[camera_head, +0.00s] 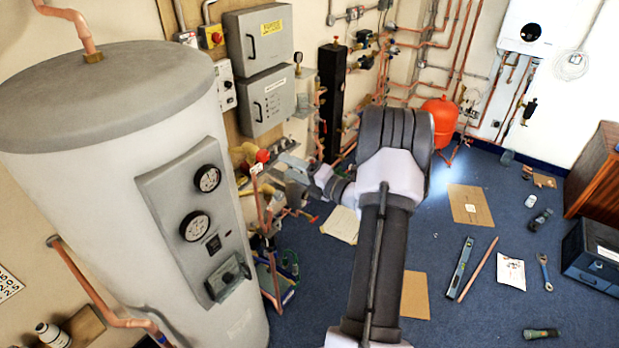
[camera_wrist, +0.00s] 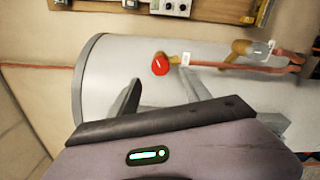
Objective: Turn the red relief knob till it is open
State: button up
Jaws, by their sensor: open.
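The red relief knob (camera_head: 262,156) sits on a brass fitting on the copper pipework, right of the big grey cylinder. In the wrist view the knob (camera_wrist: 160,65) is round, with a short pale mark on its face and a white tag beside it. My gripper (camera_wrist: 158,82) is open, its two fingers pointing toward the knob, which appears between and just beyond the tips. I see no contact, but the exact gap is hard to judge. In the head view my gripper (camera_head: 280,167) is small and partly lost among the pipes.
The grey cylinder (camera_head: 95,140) with a gauge panel (camera_head: 198,220) stands close on the left. Copper pipes crowd the knob, and grey electrical boxes (camera_head: 262,100) hang above. A red vessel (camera_head: 440,117) stands farther right. Tools and cardboard lie on the blue floor (camera_head: 490,220).

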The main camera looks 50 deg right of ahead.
jog(key=s, duration=0.7)
jog(key=shift+s+d, duration=0.25)
jog(key=shift+s, duration=0.15)
